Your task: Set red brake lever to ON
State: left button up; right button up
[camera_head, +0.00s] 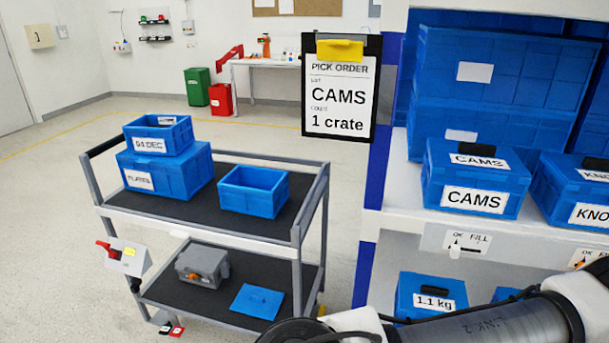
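The red brake lever (107,249) is on a small light grey box (132,262) at the left front corner of the grey cart (312,200). The lever points to the upper left, away from a yellow patch on the box. Its ON and OFF marks are too small to read. One of my arms (490,325) crosses the lower right, and only its links and joints show. Neither gripper is in view, and nothing of mine touches the lever.
Blue crates (180,178) and an open blue bin (254,192) stand on the cart's top shelf. A grey box (203,265) is on its lower shelf. A shelf rack with CAMS crates (475,180) stands at right. The floor left of the cart is clear.

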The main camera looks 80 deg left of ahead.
aim_at(107, 246)
jog(key=u, duration=4.1)
jog(key=i+u, duration=0.35)
jog(key=i, duration=0.15)
jog(key=i+u, duration=0.35)
jog(key=i, duration=0.15)
jog(key=i+l+u, duration=0.25)
jog(key=i+u, duration=0.15)
jog(key=i, duration=0.05)
